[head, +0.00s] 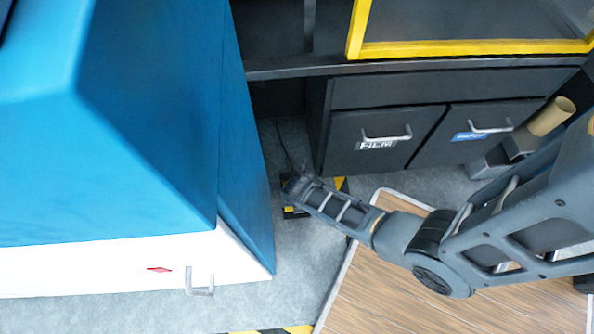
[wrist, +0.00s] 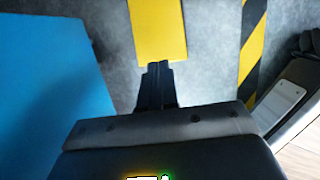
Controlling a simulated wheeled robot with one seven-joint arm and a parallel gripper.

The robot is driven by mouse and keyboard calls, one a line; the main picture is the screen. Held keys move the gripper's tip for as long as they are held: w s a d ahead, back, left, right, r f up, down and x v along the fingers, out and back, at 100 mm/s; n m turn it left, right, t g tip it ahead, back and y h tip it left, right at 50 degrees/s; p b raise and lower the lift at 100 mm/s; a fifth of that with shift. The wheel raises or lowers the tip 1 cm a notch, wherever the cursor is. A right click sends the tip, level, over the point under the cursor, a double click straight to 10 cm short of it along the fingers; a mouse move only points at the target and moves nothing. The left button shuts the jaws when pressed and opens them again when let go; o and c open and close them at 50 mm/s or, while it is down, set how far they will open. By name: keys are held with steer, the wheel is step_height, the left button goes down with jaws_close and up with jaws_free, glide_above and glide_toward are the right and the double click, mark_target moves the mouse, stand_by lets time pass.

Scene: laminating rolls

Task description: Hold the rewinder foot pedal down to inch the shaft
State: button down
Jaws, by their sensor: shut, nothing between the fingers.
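The foot pedal shows as a yellow plate (wrist: 158,28) on the grey floor at the top middle of the wrist view. In the head view only a bit of the pedal (head: 290,211) shows, mostly hidden behind my gripper (head: 292,186). A dark cable (head: 284,145) runs from there toward the cabinets. In the wrist view my gripper (wrist: 157,68) is shut and empty, its fingertips at the near edge of the yellow plate. I cannot tell whether the tips touch the plate or whether it is pressed down.
A blue machine housing (head: 160,120) stands close on the left, also in the wrist view (wrist: 45,100). Dark cabinets (head: 350,150) stand behind. A yellow-black floor stripe (wrist: 252,45) lies right of the pedal. A wood-look platform (head: 400,290) is at front right.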

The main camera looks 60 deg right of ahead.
steer(key=shift+b+x, duration=4.3)
steer(key=shift+b, duration=0.25)
steer(key=shift+f, duration=0.1)
step_height(320, 180, up, 8)
steer(key=p, duration=0.8)
steer(key=shift+p, duration=0.35)
